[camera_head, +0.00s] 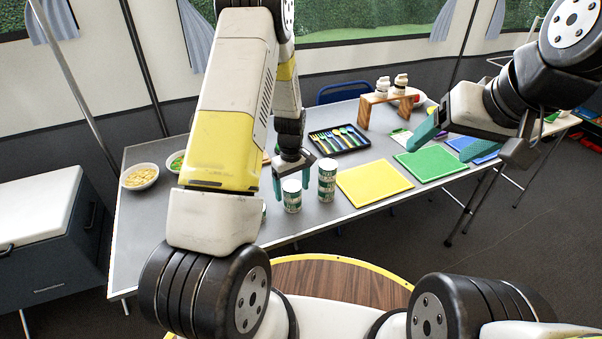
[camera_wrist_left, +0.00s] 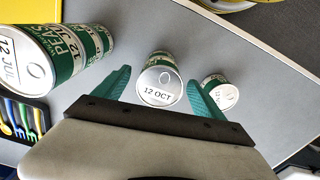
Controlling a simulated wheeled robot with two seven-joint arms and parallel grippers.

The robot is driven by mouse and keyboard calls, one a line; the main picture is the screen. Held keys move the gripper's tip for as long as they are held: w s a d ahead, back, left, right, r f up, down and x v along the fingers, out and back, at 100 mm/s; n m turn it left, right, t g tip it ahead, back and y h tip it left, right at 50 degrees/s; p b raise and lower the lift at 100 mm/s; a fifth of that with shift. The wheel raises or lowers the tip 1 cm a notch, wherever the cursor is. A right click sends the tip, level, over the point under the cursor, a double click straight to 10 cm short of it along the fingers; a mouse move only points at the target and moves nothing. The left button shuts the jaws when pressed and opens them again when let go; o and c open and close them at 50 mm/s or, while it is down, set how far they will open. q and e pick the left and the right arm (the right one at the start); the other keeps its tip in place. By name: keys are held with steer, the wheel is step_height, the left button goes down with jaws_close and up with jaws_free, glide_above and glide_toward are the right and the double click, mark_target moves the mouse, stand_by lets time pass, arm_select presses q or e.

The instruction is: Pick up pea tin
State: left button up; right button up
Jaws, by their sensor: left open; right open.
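A green and white tin with a "12 OCT" lid (camera_wrist_left: 158,88) stands on the table between the fingers of my left gripper (camera_wrist_left: 158,76); it also shows in the head view (camera_head: 292,196). The left gripper (camera_head: 291,190) is open and points down over it; I cannot tell whether the fingers touch it. To its right in the head view is a taller stack of tins (camera_head: 327,181), whose "PEAS" label shows in the left wrist view (camera_wrist_left: 62,44). A third tin (camera_wrist_left: 222,92) is mostly hidden behind my left arm in the head view. My right gripper (camera_head: 468,142) is open and empty.
The grey table (camera_head: 142,242) also holds a cutlery tray (camera_head: 340,139), a yellow board (camera_head: 374,187), a green board (camera_head: 433,163), a bowl of pale food (camera_head: 139,177) and a wooden stand (camera_head: 388,105). My right arm hangs over the table's right part.

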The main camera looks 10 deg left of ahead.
arm_select(q)
steer(key=c, duration=1.6)
